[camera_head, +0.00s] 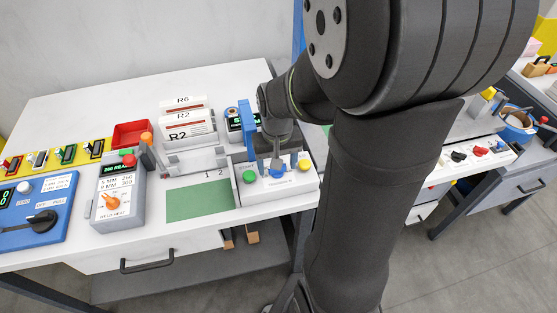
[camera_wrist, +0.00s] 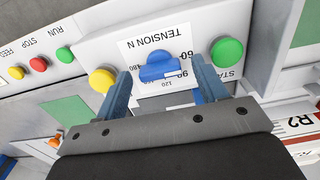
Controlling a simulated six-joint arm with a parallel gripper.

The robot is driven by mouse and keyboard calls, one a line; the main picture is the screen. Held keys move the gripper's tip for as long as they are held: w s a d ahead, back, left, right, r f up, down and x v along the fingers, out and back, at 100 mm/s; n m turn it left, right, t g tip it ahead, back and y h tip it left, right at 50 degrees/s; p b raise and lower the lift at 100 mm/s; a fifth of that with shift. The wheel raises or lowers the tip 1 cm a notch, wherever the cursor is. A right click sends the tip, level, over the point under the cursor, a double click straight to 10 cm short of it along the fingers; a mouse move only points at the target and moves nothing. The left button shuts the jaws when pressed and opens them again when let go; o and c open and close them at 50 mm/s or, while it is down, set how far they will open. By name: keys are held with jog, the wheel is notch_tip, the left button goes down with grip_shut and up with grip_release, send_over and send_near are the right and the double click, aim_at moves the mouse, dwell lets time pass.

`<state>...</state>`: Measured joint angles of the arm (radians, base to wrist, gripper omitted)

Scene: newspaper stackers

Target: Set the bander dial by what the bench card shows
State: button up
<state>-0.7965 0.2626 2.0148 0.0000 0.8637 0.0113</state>
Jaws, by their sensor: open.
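The bander dial (camera_wrist: 160,68) is a blue knob on a white scale plate marked TENSION N, with 60, 90 and 120 readable around it. In the head view the dial (camera_head: 278,173) sits on the white bander front, between a green and a yellow button. My gripper (camera_wrist: 161,76) is open, its two blue-grey fingers on either side of the dial with gaps visible. In the head view my gripper (camera_head: 275,157) is over the dial. Which number the dial points at is unclear. Cards marked R6 (camera_head: 183,101) and R2 (camera_head: 180,136) stand on the bench; I cannot tell whether either is the bench card.
A yellow button (camera_wrist: 102,79) and a green START button (camera_wrist: 226,51) flank the dial near my fingers. A grey unit with an orange knob (camera_head: 109,202) and a blue panel (camera_head: 38,212) stand left. A green mat (camera_head: 200,201) lies clear. My arm hides much of the right side.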

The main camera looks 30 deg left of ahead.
jog(key=c, duration=1)
jog(key=m, duration=0.8)
jog(key=shift+m, duration=0.3)
jog(key=o, duration=1)
